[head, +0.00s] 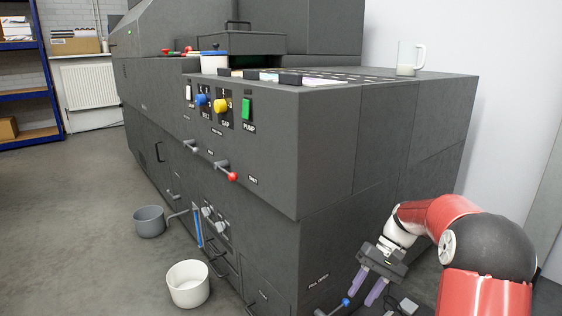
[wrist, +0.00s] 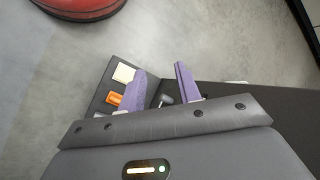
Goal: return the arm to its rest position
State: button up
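My gripper (head: 368,286) is at the lower right in the head view, low beside the end face of the dark grey machine (head: 330,150). Its two purple fingers point downward and stand apart with nothing between them. They also show spread in the wrist view (wrist: 160,88). My red arm reaches in from the lower right, bent at the elbow. Whether the gripper touches the machine cannot be told.
A blue-tipped lever (head: 346,302) is just below-left of the fingers. A red-knobbed lever (head: 232,176) juts from the machine front.

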jog(key=s+a+r+t+h+p, duration=0.1)
jog(key=s+a+r+t+h, duration=0.1)
jog(key=s+r, duration=0.4)
jog(key=s+a+r+t+h+p, duration=0.2)
jog(key=s+r+h, duration=0.1)
jog(key=s+r, duration=0.3)
jog(key=s+r+n+t+h+p, duration=0.1)
jog(key=s+r+t, duration=0.3)
jog(key=s, duration=0.8)
jog(key=shift+a+r+t+p, duration=0.35)
jog(key=shift+t+p, duration=0.4)
jog(key=shift+t, duration=0.05)
